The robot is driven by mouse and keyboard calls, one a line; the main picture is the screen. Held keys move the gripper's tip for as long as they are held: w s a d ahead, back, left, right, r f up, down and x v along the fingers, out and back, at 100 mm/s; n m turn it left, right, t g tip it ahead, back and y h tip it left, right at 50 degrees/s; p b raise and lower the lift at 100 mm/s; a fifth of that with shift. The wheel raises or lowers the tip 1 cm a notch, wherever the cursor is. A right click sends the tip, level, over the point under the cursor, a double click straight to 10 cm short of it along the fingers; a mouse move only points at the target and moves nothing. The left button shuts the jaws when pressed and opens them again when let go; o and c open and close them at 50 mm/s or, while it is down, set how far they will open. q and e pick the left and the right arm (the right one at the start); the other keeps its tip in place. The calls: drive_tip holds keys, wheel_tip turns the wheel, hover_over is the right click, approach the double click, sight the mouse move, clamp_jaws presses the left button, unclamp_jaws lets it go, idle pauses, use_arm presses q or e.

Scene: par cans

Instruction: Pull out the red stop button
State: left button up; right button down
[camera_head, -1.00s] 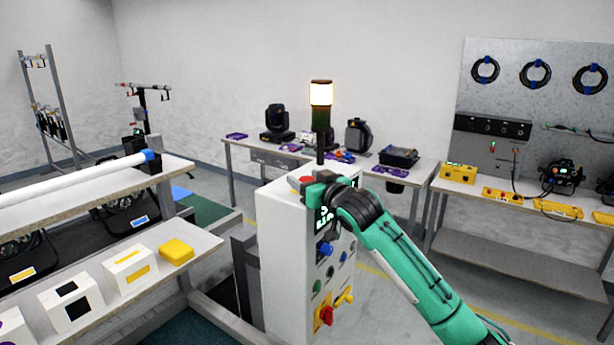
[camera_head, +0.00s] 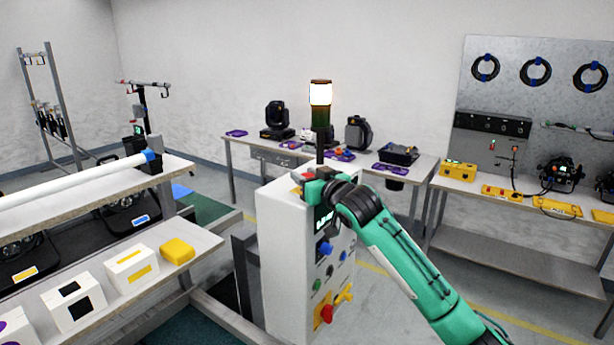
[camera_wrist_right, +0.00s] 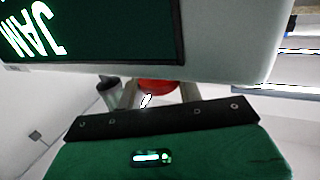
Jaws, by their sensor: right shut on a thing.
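The white control cabinet (camera_head: 285,250) stands in the middle of the head view. The red stop button (camera_head: 309,175) is at its top, mostly hidden by my right gripper (camera_head: 304,182). In the right wrist view the red button (camera_wrist_right: 157,86) shows between the two fingers, beside the cabinet's screen (camera_wrist_right: 95,28), which reads upside down. My right gripper is shut on the button. Whether the button is in or out cannot be told. My left gripper is not in view.
A lit signal lamp (camera_head: 320,95) rises on a post from the cabinet. A blue knob (camera_head: 325,249), a red switch (camera_head: 327,314) and a yellow handle (camera_head: 344,294) project from its front. A shelf (camera_head: 180,255) with white and yellow boxes stands close on the left.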

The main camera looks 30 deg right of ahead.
drive_tip(key=shift+r, duration=0.25)
drive_tip(key=c, duration=0.9)
unclamp_jaws()
drive_tip(key=shift+c, duration=0.2)
drive_tip(key=shift+s+f+b, duration=0.2)
drive_tip(key=shift+s+b, duration=0.1)
drive_tip(key=shift+s, duration=0.15)
drive_tip(key=s+b, duration=0.4)
drive_tip(key=s, duration=0.9)
drive_tip(key=shift+r+b, duration=0.15)
drive_tip(key=shift+b, duration=0.2)
